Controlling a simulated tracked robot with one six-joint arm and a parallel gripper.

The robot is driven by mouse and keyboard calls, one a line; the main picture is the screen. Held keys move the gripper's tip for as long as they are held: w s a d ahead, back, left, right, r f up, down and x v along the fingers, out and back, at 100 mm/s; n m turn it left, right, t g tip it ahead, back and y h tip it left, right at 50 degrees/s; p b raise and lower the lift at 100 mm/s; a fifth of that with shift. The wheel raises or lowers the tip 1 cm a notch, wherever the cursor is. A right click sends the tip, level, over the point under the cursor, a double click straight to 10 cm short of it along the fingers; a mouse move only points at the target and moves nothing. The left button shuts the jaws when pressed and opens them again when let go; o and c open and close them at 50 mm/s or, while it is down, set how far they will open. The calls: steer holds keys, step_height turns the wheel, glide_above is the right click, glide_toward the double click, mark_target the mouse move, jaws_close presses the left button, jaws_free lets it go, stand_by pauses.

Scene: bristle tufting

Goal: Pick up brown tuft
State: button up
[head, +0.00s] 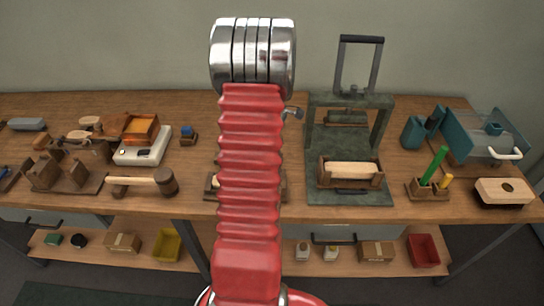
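I cannot make out a brown tuft for certain. A small tray (155,138) with an orange-brown inside stands at the back left of the bench, but its contents are too small to tell. My red ribbed arm rises through the middle of the head view and hides the bench centre behind it. My gripper's fingers do not show.
The wooden bench (205,160) spans the view. A dark press (349,194) with a pale block (349,170), a holder with green rod (433,165), and a teal machine (488,140) stand right.

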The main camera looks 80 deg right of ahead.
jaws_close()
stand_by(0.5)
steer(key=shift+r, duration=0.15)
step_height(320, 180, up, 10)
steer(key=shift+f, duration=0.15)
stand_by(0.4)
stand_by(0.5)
